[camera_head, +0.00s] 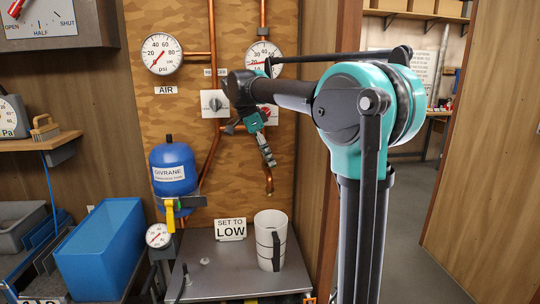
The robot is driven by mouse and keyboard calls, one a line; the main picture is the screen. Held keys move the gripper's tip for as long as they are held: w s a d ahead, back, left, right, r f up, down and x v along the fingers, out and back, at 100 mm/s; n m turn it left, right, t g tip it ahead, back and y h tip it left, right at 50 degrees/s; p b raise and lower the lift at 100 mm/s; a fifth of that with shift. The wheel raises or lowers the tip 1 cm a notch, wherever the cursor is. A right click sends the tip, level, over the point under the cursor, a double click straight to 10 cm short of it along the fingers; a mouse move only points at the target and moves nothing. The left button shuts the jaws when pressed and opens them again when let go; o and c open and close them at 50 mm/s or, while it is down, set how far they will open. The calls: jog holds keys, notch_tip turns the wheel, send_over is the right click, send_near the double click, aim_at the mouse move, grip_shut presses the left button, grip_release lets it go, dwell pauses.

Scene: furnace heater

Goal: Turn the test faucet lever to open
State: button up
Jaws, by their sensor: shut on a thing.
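The test faucet is a copper pipe on the wooden wall, with its spout (268,184) pointing down above the metal bench. My gripper (269,160) reaches down in front of this pipe, with its fingers pointing down and slightly right. The fingers are closed at the faucet, just above the spout. The lever is mostly hidden behind the fingers, and its angle cannot be made out. A bit of red (272,115) shows beside my wrist, partly covered.
A white jug (270,240) with a dark handle stands on the bench (215,267) below the spout. A "SET TO LOW" sign (230,229) is left of it. A blue tank (172,168) with a yellow-handled valve (170,216) and a blue bin (100,250) are farther left. Gauges (162,54) hang above.

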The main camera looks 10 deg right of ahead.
jog(key=shift+a+f+m+g, duration=0.2)
jog(key=shift+a+m+g, duration=0.1)
jog(key=shift+m, duration=0.4)
jog(key=shift+s, duration=0.1)
jog(key=o, duration=1.7)
jog(key=shift+r, duration=0.1)
jog(key=v, duration=1.2)
jog(key=shift+w, duration=0.2)
jog(key=shift+d, duration=0.1)
